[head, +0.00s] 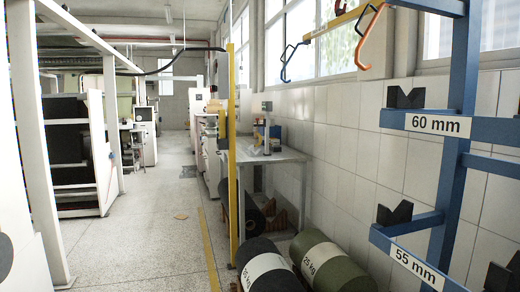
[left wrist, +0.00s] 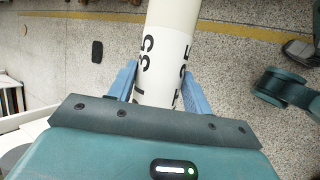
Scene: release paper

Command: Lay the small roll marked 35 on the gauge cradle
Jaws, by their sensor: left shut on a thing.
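The small white roll (left wrist: 170,22) marked 35 shows in the left wrist view and runs out past the top edge. My left gripper (left wrist: 159,68) is shut on it, with one blue finger on each side. The roll is held above the speckled floor; its far end is out of frame. Neither the roll nor my grippers show in the head view. A grey table (head: 270,155) by the wall carries a small upright grey-green device (head: 267,128); I cannot tell whether it is the gauge cradle.
A blue rack (head: 455,150) with black V-shaped rests and labels 60 mm and 55 mm stands close on the right. A yellow post (head: 232,150) stands before the table. The left aisle is clear.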

